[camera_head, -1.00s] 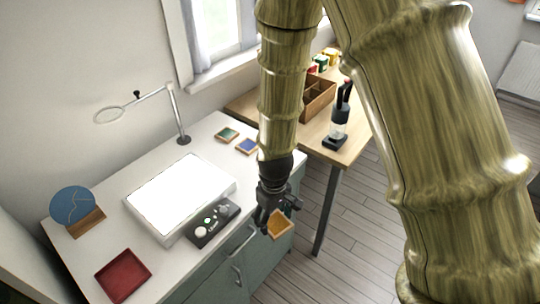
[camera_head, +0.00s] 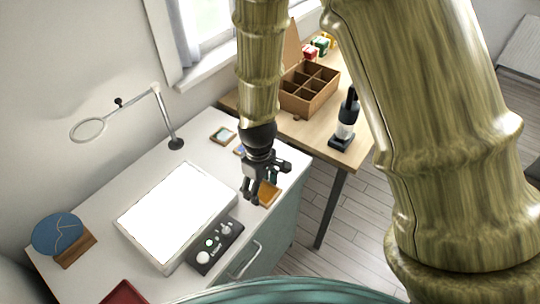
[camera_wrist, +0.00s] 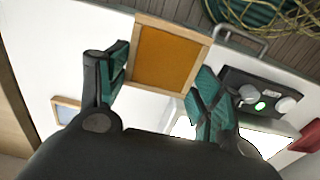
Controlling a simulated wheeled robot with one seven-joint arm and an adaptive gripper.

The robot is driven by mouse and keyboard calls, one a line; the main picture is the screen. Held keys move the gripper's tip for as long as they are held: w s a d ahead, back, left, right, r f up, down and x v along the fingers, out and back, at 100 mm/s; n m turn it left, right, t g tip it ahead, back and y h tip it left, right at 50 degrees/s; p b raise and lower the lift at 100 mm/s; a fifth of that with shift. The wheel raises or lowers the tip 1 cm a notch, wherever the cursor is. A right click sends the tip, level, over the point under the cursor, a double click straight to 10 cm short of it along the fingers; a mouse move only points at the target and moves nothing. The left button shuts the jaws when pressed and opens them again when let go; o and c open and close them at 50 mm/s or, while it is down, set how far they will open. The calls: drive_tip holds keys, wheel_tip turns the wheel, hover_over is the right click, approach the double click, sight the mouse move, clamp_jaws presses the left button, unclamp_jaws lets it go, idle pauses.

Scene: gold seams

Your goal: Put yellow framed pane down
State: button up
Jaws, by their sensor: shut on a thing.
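The yellow framed pane (camera_head: 268,192), an amber sheet in a light wooden frame, is in my gripper (camera_head: 251,197) near the white worktop's front right edge. In the wrist view the pane (camera_wrist: 166,58) sits between the two fingers of my gripper (camera_wrist: 160,80), which are closed on its frame from both sides. White worktop shows around it. I cannot tell whether the pane touches the worktop. My gripper partly hides it in the head view.
A lit white panel (camera_head: 178,208) and a black control box (camera_head: 215,246) are left of my gripper. Another framed pane (camera_head: 222,135) lies behind; a blue one (camera_head: 239,150) is mostly hidden. A wooden compartment box (camera_head: 308,90) stands on the wooden table.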

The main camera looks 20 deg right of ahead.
drive_tip(key=w+d+p, duration=0.1)
drive_tip(key=w+d, duration=0.1)
drive_tip(key=w, duration=0.2)
drive_tip(key=w+d+f+p, duration=0.1)
drive_tip(key=w+d+p, duration=0.1)
drive_tip(key=w, duration=0.3)
drive_tip(key=w+d+p, duration=0.1)
drive_tip(key=w+d, duration=0.1)
drive_tip(key=w, duration=0.2)
drive_tip(key=shift+w+d+f, duration=0.15)
drive_tip(key=shift+w+d, duration=0.05)
drive_tip(key=shift+d, duration=0.2)
drive_tip(key=shift+s+f+p, duration=0.1)
drive_tip(key=shift+f+p, duration=0.9)
drive_tip(key=shift+f, duration=0.75)
drive_tip(key=shift+f, duration=0.15)
drive_tip(key=o, duration=1.1)
drive_tip(key=shift+o, duration=0.2)
wheel_tip(320, 180, up, 12)
drive_tip(key=b, duration=0.3)
drive_tip(key=shift+r+b, duration=0.2)
drive_tip(key=shift+b, duration=0.2)
